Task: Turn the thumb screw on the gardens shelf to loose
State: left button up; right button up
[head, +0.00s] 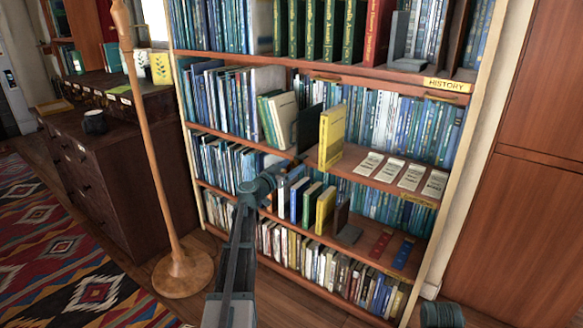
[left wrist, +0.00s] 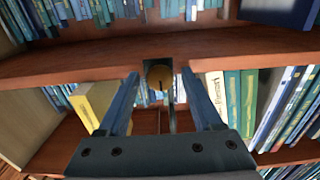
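The thumb screw (left wrist: 159,77) shows in the left wrist view as a round brass-coloured knob at a dark slot by the shelf board's edge. My left gripper (left wrist: 165,85) is open, with one finger on each side of the knob. I see no clear contact between the fingers and the knob. In the head view my left gripper (head: 290,170) reaches the front edge of the middle shelf (head: 345,172), and the knob is too small or hidden there. A small label (head: 418,200) on that shelf's edge is too small to read.
A yellow book (head: 331,136) stands above the gripper near a dark bookend. Another yellow book (head: 325,207) stands on the shelf below. White cards (head: 390,170) lie on the middle shelf. A floor lamp (head: 160,170) stands left of my arm. The top shelf has a HISTORY label (head: 448,84).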

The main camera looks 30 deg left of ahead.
pick_arm(q)
grip_shut()
